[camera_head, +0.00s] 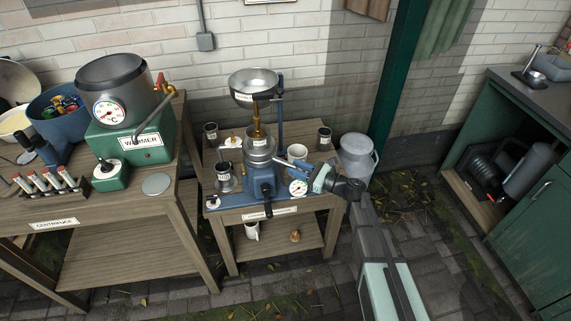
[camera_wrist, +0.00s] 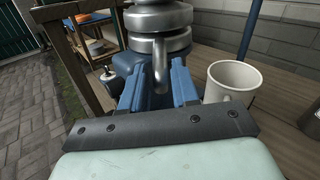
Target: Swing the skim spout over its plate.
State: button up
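The cream separator (camera_head: 262,180) stands on the small wooden table, with a blue base, metal body and large metal bowl on top. My gripper (camera_head: 310,171) reaches in from the right at the separator's body. In the wrist view, its two blue fingers (camera_wrist: 157,88) are apart. A downturned metal spout (camera_wrist: 160,62) hangs from the separator's round body between or just beyond the fingertips; I cannot tell if they touch it. I cannot read which spout it is. A dark labelled cup (camera_head: 223,170) stands left of the separator. The skim plate cannot be made out for certain.
A white mug (camera_head: 297,153) stands close right of my fingers, also in the wrist view (camera_wrist: 233,80). A dial gauge (camera_head: 298,187) sits below my gripper. A milk can (camera_head: 356,157) stands at the right. The warmer (camera_head: 130,137) is on the left bench.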

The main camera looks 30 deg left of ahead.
aim_at(286, 164)
jog(key=shift+s+a, duration=0.2)
jog(key=shift+a, duration=2.35)
jog(key=shift+c, duration=0.4)
grip_shut()
